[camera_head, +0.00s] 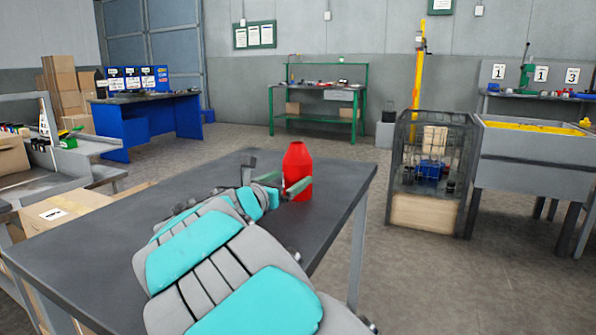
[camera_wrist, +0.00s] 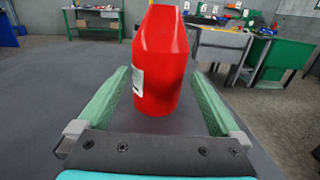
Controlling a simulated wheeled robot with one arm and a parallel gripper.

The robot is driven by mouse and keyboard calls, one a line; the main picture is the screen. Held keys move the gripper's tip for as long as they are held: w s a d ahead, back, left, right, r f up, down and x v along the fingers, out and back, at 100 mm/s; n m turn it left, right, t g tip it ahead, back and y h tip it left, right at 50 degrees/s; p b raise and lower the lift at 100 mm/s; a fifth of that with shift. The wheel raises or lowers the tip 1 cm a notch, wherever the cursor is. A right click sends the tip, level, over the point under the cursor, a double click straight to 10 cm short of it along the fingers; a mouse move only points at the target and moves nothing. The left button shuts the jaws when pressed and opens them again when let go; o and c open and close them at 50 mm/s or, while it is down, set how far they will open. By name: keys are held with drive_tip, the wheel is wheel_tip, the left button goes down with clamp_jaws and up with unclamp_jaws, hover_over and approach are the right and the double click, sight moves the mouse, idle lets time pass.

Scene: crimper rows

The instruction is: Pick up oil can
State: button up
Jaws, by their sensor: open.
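The oil can is a red bottle-shaped can (camera_head: 298,168) standing upright on the dark grey table (camera_head: 335,185), near its far edge. In the wrist view the red can (camera_wrist: 162,62) fills the upper middle, and part of a pale label shows on its left side. My gripper (camera_head: 284,186) has green fingers and is open. In the wrist view my gripper (camera_wrist: 158,92) has one finger on each side of the can's lower part, with gaps visible on both sides.
A wire cage cart (camera_head: 425,215) and a grey bin table (camera_head: 530,160) stand beyond the table to the right. A cardboard box (camera_head: 65,215) is at the left. The tabletop around the can is clear.

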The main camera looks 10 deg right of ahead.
sight(303, 169)
drive_tip(key=shift+w+d, duration=0.25)
drive_tip(key=shift+w, duration=0.25)
drive_tip(key=shift+x, duration=3.55)
drive_tip(key=shift+c, duration=0.4)
drive_tip(key=c, duration=1.2)
drive_tip(key=shift+o, duration=0.2)
drive_tip(key=shift+r, duration=0.15)
